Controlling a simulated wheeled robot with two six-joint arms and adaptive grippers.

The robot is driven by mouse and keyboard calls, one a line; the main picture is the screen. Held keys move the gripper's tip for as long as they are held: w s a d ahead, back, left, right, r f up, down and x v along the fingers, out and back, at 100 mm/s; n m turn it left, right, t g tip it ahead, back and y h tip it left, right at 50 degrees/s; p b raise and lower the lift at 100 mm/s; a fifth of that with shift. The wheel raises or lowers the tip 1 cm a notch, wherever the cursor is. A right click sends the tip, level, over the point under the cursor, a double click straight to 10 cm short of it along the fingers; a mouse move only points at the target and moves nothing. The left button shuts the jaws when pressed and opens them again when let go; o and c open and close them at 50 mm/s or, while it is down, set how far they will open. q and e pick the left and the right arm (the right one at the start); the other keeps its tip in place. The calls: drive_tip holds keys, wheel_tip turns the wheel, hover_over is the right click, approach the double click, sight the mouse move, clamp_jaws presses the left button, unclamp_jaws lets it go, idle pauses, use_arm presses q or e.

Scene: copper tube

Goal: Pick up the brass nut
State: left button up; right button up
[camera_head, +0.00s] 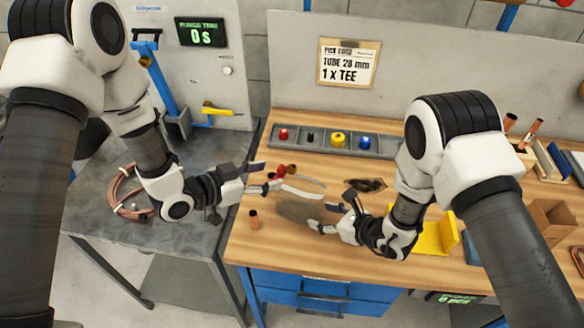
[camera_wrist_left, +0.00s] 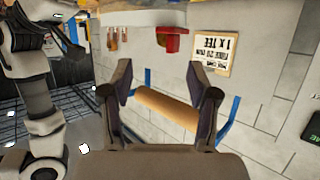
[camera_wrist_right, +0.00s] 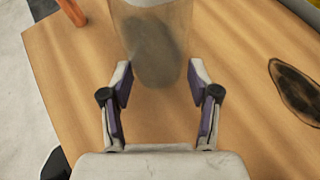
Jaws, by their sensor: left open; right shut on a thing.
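I cannot pick out the brass nut with certainty. A yellow ring-like piece (camera_head: 338,139) sits in the grey tray (camera_head: 372,144), and small red and brown pieces (camera_head: 291,170) lie beyond my left gripper. My left gripper (camera_head: 260,178) is open and empty over the bench's left side; its fingers (camera_wrist_left: 160,85) stand apart in the left wrist view. My right gripper (camera_head: 327,217) is shut on a see-through grey cylinder (camera_head: 297,210), low over the bench. The cylinder (camera_wrist_right: 155,40) also shows between its fingertips (camera_wrist_right: 160,85) in the right wrist view.
A short copper piece (camera_head: 254,219) stands near the bench's front left edge. A dark oval patch (camera_head: 366,185) lies behind my right gripper. A yellow angled block (camera_head: 436,237) stands to its right. A copper coil (camera_head: 124,192) lies on the grey table (camera_head: 100,240) at left.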

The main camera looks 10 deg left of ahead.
sight(290, 168)
use_arm(q)
drive_tip(key=x, duration=0.9)
drive_tip(key=shift+w+a, duration=0.15)
drive_tip(key=shift+w, duration=0.2)
clamp_jaws()
